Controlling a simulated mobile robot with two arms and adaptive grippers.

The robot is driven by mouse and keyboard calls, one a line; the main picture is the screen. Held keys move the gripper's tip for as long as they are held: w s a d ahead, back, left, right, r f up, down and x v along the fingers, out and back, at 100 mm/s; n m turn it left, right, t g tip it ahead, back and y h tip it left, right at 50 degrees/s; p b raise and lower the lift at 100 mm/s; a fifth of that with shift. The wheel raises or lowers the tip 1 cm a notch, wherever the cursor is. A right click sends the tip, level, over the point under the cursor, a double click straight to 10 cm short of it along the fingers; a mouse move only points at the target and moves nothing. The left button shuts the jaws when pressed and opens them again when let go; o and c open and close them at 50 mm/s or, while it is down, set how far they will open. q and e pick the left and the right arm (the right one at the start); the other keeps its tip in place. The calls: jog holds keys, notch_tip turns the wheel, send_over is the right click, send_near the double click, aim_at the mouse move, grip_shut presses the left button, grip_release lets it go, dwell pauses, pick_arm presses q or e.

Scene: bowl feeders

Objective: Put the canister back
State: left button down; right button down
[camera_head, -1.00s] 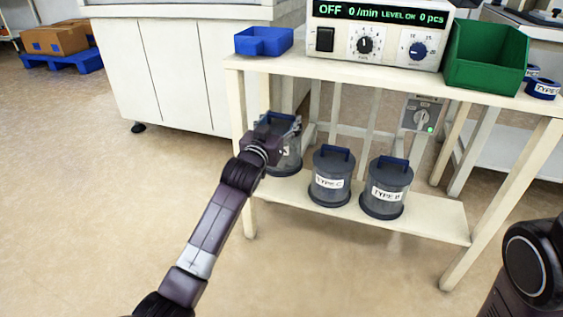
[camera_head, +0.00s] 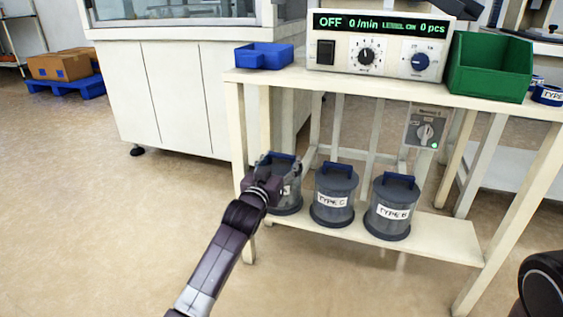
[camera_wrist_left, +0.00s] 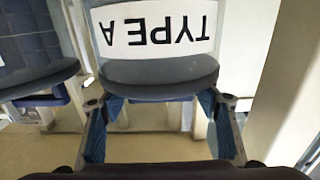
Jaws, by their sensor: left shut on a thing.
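The grey canister (camera_head: 287,200) with a blue handle is at the left end of the lower shelf (camera_head: 440,238). Its label reads TYPE A, upside down, in the left wrist view (camera_wrist_left: 158,72). It looks upright; I cannot tell whether its base fully rests on the shelf. My left gripper (camera_head: 270,180) is shut on it near the top, from the front left, and hides part of it. In the left wrist view the fingers (camera_wrist_left: 160,108) lie on either side of its lid end. My right gripper is out of view.
Canisters TYPE C (camera_head: 335,195) and TYPE B (camera_head: 392,208) stand to its right on the same shelf. Above are a blue bin (camera_head: 264,57), a control unit (camera_head: 380,40) and a green bin (camera_head: 490,68). The table's left front leg (camera_head: 241,170) is close to my gripper.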

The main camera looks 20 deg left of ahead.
pick_arm(q)
jog(key=c, duration=0.7)
grip_release()
jog(key=shift+r, duration=0.1)
